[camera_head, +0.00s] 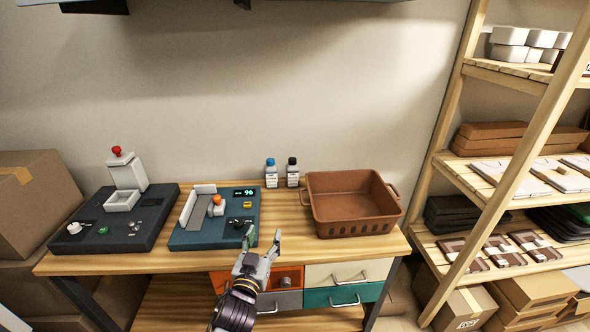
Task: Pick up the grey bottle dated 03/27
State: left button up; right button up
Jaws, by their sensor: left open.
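Two small bottles stand upright side by side at the back of the wooden workbench (130,262). One bottle (271,179) has a blue cap and the other bottle (292,179) has a black cap. Both have pale labels, and the dates on them are too small to read. I cannot tell which one is dated 03/27. My left gripper (263,238) is open and empty near the bench's front edge, in front of and below the bottles, apart from both. My right gripper is not in view.
A brown basket (352,217) stands just right of the bottles. Left of them are a teal device (190,238) with a display and a dark press-like device (125,238). Drawers (345,296) sit under the bench. A wooden shelf rack (455,165) stands at right.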

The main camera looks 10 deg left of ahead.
aim_at(293, 167)
jog(key=i+l, duration=0.1)
jog(key=i, duration=0.95)
